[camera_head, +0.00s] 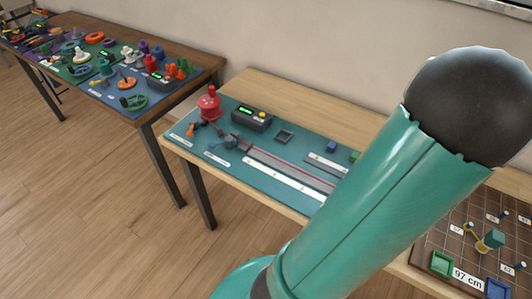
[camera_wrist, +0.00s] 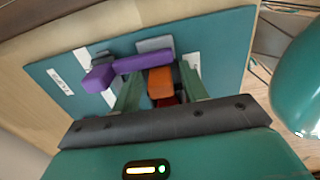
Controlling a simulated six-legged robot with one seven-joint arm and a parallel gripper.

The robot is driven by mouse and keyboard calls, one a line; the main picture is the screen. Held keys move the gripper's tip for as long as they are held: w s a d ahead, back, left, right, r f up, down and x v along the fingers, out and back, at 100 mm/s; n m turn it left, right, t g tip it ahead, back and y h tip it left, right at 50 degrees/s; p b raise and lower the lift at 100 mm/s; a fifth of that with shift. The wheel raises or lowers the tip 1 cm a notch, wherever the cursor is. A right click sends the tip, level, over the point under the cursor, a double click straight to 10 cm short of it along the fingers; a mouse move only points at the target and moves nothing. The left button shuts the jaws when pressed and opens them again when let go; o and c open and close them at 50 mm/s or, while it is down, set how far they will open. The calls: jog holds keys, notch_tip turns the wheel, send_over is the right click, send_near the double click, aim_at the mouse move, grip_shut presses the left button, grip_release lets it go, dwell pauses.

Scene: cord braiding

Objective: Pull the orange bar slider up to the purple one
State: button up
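In the wrist view the orange slider (camera_wrist: 160,84) is a small upright block between the two green fingers of my gripper (camera_wrist: 161,74). The fingers are apart, one on each side of it, and narrow gaps seem to show, so it does not look clamped. A purple bar (camera_wrist: 143,62) lies just beyond the orange slider, close to its far end. Another purple block (camera_wrist: 98,79) sits at that bar's left end. A dark red part (camera_wrist: 166,101) shows below the orange slider. In the head view my arm hides the sliders and my gripper.
The teal board (camera_head: 180,135) lies on a wooden table (camera_head: 290,90). It carries a red knob (camera_head: 209,104), a dark box with a display (camera_head: 251,118) and long white strips (camera_head: 284,178). A brown board (camera_head: 430,254) lies at the right. A second table (camera_head: 190,57) full of parts stands at the left.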

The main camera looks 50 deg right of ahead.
jog(key=shift+r, duration=3.5)
